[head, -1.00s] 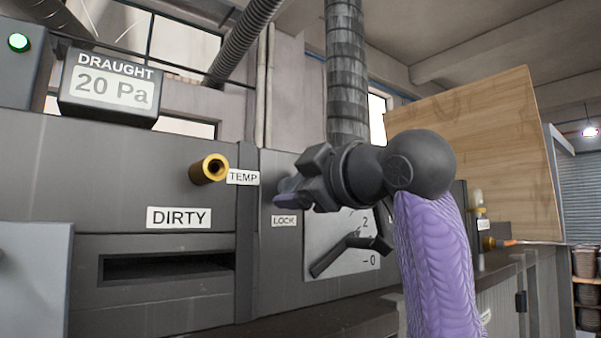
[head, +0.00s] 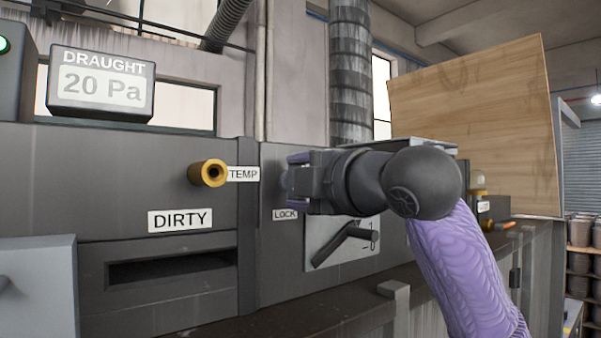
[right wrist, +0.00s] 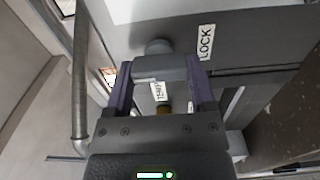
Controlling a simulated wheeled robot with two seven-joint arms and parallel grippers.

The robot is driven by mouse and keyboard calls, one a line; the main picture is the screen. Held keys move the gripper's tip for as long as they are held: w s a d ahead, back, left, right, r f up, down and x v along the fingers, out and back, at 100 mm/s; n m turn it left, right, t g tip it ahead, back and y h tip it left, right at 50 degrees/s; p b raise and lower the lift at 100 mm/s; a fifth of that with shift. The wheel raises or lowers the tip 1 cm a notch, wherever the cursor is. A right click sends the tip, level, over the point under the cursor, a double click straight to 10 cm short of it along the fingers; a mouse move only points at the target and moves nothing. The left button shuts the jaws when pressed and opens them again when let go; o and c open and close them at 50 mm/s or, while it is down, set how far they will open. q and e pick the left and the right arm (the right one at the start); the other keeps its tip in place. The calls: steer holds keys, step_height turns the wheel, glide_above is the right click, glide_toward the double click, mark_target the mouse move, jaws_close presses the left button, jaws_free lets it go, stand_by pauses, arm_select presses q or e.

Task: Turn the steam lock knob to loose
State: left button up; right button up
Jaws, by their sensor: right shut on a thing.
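The steam lock knob is a grey bar-shaped handle (right wrist: 160,68) on a round base, just beside the LOCK label (right wrist: 206,42) in the right wrist view. My right gripper (right wrist: 161,84) is shut on the knob, one purple finger at each end of the bar. In the head view my right gripper (head: 299,181) reaches the dark panel right above the LOCK label (head: 285,214), and its body hides most of the knob. The knob's setting marks cannot be read. My left gripper is not in view.
A black lever (head: 342,246) on a light scale plate sits just below my right gripper. A brass TEMP fitting (head: 209,173) sticks out to the left. A DIRTY-labelled slot (head: 170,267) and the DRAUGHT display (head: 101,84) are further left. A wooden board (head: 480,125) stands at right.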

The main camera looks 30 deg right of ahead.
steer(key=shift+f, duration=0.1)
stand_by(0.5)
steer(key=o, duration=1.2)
steer(key=s+b, duration=0.2)
steer(key=s, duration=0.8)
steer(key=shift+d, duration=0.4)
steer(key=shift+w, duration=0.1)
